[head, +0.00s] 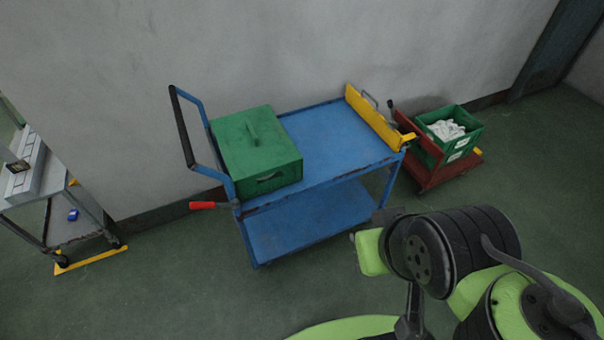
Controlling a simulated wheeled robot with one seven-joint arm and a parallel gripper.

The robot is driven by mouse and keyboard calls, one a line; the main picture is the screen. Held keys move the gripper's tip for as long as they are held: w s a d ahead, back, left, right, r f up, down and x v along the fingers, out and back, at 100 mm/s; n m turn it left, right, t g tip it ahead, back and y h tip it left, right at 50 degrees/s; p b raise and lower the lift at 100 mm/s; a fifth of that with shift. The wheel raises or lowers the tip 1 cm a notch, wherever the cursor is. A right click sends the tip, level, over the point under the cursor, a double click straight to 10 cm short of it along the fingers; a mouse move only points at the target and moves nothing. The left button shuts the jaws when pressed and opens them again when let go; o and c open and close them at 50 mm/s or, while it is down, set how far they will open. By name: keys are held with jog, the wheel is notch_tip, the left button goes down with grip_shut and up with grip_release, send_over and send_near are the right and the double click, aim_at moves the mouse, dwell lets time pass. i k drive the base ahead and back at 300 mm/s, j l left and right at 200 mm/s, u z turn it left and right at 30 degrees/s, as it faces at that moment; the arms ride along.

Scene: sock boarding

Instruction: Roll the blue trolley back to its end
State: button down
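The blue trolley (338,139) stands by the grey wall in the head view, with an upper and a lower shelf. Its black-gripped push handle (181,127) rises at the left end. A green lidded box (256,155) sits on the left part of its upper shelf. A yellow board (374,119) stands at the right end of that shelf. A red-gripped lever (204,205) sticks out at the lower left of the trolley. My arm shows at the lower right, in front of the trolley. My gripper cannot be made out in this view.
A red low cart (430,180) holding a green crate (463,146) of white items stands right of the trolley. A grey metal stand (84,224) is at the left, with a yellow floor strip (92,260) at its foot. Green floor between stand and trolley is clear.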

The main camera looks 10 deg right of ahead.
aim_at(336, 146)
jog(key=i+j+u, duration=0.45)
jog(key=j, duration=0.15)
jog(key=i+j+u, duration=0.95)
jog(key=i+u, duration=0.45)
jog(key=i+j, duration=0.05)
jog(key=i, duration=0.05)
